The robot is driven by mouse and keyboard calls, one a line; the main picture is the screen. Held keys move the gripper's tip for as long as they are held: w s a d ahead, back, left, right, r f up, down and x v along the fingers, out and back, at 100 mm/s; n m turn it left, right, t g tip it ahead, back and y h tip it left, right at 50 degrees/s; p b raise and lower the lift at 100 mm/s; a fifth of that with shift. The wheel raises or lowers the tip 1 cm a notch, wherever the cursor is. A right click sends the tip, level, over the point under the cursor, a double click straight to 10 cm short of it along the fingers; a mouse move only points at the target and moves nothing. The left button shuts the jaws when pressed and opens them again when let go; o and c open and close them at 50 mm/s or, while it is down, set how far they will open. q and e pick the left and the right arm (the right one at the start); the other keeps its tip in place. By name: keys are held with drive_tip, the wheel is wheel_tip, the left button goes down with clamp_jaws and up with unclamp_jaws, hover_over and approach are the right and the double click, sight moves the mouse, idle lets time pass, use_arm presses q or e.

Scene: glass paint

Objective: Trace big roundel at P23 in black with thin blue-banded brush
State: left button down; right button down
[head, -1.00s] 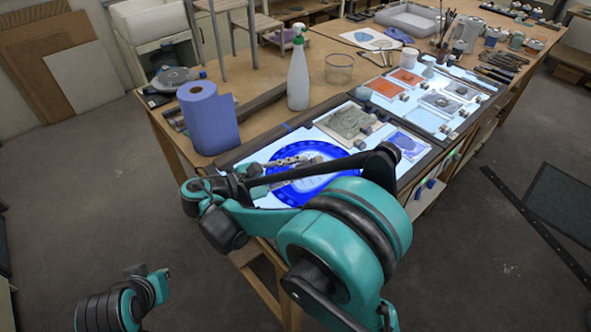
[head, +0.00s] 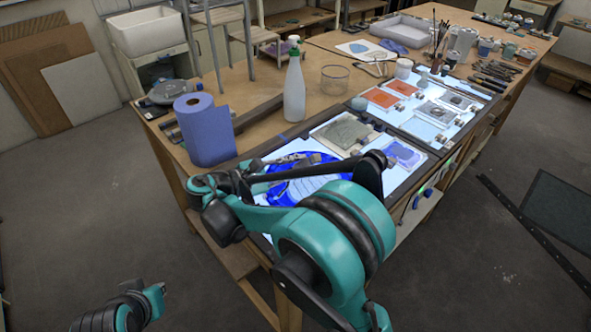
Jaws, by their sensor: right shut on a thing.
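The big blue roundel (head: 302,186) lies on the lit panel at the near end of the bench, partly covered by my right arm. I cannot tell whether the tip touches the glass. Black tracing cannot be told apart on the roundel. Only part of my left arm shows at the bottom left; I cannot make out its gripper.
A blue paper roll (head: 206,130), a white spray bottle (head: 294,88) and a clear glass jar (head: 335,79) stand behind the panel. A grey glass piece (head: 343,131) and a blue one (head: 404,153) lie to its right. Brushes (head: 437,45) stand in a holder farther back.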

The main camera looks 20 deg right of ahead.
drive_tip(key=shift+w+d, duration=0.2)
drive_tip(key=shift+w, duration=0.05)
drive_tip(key=shift+w+d+r, duration=0.1)
drive_tip(key=shift+w+d, duration=0.65)
drive_tip(key=shift+d, duration=0.1)
drive_tip(key=shift+x, duration=0.9)
drive_tip(key=shift+w+d, duration=0.25)
drive_tip(key=shift+d, duration=0.15)
drive_tip(key=shift+s+d, duration=0.2)
drive_tip(key=shift+d, duration=0.45)
drive_tip(key=shift+s+d, duration=0.15)
drive_tip(key=shift+d, duration=0.5)
drive_tip(key=shift+s+d+r, duration=0.1)
drive_tip(key=shift+s+d, duration=0.8)
drive_tip(key=shift+d, duration=0.05)
drive_tip(key=shift+s+d, duration=0.35)
drive_tip(key=shift+s, duration=0.2)
drive_tip(key=shift+s+d, duration=0.4)
drive_tip(key=shift+s, duration=0.15)
drive_tip(key=shift+s+d, duration=0.1)
drive_tip(key=shift+s, duration=0.05)
